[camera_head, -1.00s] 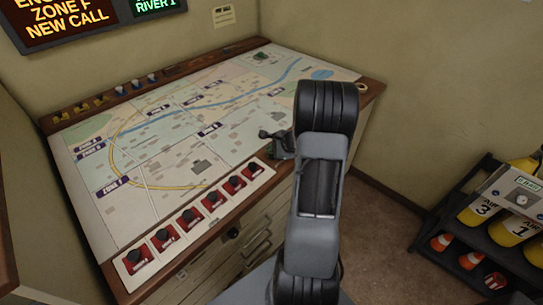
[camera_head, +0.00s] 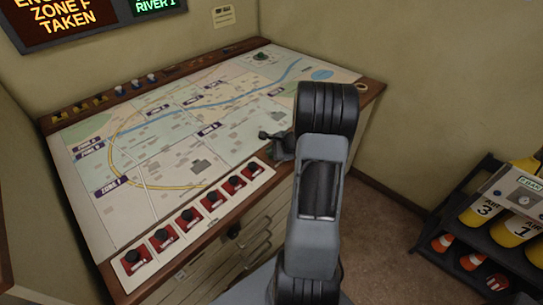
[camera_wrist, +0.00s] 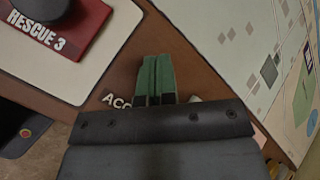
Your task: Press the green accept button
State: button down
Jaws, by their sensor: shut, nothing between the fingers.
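My gripper (camera_head: 268,136) is low over the front edge of the map console (camera_head: 150,205), right of the row of red buttons. In the wrist view its two green fingers (camera_wrist: 157,78) are shut side by side with nothing between them, over the brown wooden edge. A label starting "ACC" (camera_wrist: 117,101) shows beside them, partly covered by the gripper. The green accept button itself is hidden, so I cannot see whether the fingers touch it. The wall display (camera_head: 62,18) reads "ZONE F TAKEN".
Several red buttons with black caps (camera_head: 190,215) line a white panel on the front edge. The nearest in the wrist view is "RESCUE 3" (camera_wrist: 62,28). A dark rack with yellow cylinders (camera_head: 478,212) stands at the right. Floor shows between the console and rack.

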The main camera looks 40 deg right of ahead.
dwell(0.4)
jog(key=shift+r+p, duration=0.5)
jog(key=shift+r, duration=0.25)
jog(key=shift+r, duration=0.1)
jog(key=shift+r+p, duration=1.75)
jog(key=shift+r, duration=0.7)
notch_tip(320, 180, up, 8)
jog(key=p, duration=0.5)
jog(key=shift+p, duration=0.35)
